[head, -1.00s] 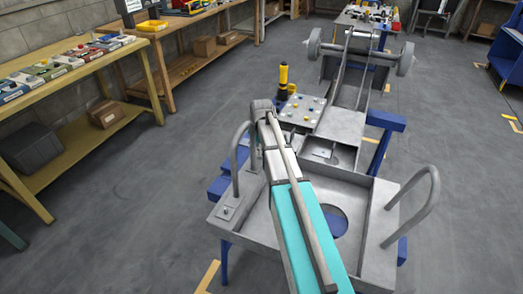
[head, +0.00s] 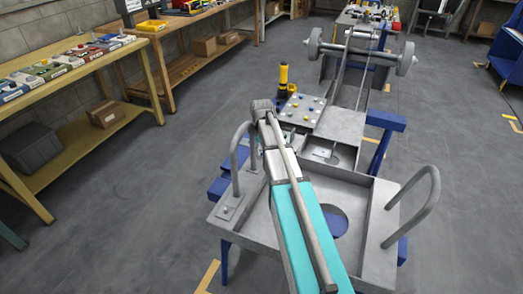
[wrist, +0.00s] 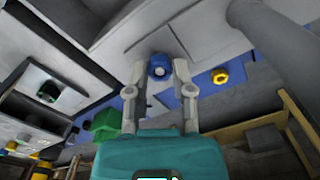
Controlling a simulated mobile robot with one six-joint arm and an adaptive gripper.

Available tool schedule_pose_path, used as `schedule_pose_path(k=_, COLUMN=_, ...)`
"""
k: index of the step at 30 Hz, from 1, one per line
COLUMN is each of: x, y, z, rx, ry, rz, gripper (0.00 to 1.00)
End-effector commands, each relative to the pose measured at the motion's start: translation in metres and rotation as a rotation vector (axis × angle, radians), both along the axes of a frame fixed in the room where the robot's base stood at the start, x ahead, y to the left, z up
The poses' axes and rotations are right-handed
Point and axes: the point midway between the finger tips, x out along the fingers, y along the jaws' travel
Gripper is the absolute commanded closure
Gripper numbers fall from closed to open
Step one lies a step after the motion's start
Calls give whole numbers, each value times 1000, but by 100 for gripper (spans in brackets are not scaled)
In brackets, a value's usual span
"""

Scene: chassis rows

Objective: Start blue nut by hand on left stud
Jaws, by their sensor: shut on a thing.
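In the wrist view, my gripper (wrist: 160,74) is shut on the blue nut (wrist: 157,67), which sits between its two fingertips with a pale centre facing the camera. A grey metal surface lies close beyond the fingertips; I cannot tell whether the nut touches it. In the head view, my arm hides the gripper and the nut. The grey chassis (head: 377,255) stands on blue supports. A small stud (head: 228,209) shows on its near left corner plate, and another upright stud (head: 333,150) farther back. I cannot tell which is the left stud.
Curved grey bars (head: 432,205) rise at the chassis sides. The wrist view shows a yellow nut (wrist: 220,76) and a green object (wrist: 104,123). Floor left is clear.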

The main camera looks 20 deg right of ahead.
Motion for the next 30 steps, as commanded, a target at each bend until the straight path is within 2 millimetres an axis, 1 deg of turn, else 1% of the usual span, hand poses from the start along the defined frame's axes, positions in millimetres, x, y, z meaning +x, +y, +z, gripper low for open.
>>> schedule_pose_path(k=10, x=0, y=0, z=0, rx=0, ry=0, rz=-6, gripper=100)
schedule_pose_path(k=11, x=0, y=0, z=0, rx=0, ry=0, rz=-6, gripper=66)
schedule_pose_path(k=15, x=0, y=0, z=0, rx=0, ry=0, rz=-5, gripper=40)
schedule_pose_path(k=17, x=0, y=0, z=0, rx=0, ry=0, rz=-5, gripper=29)
schedule_pose_path(k=30, x=0, y=0, z=0, rx=0, ry=0, rz=-4, gripper=29)
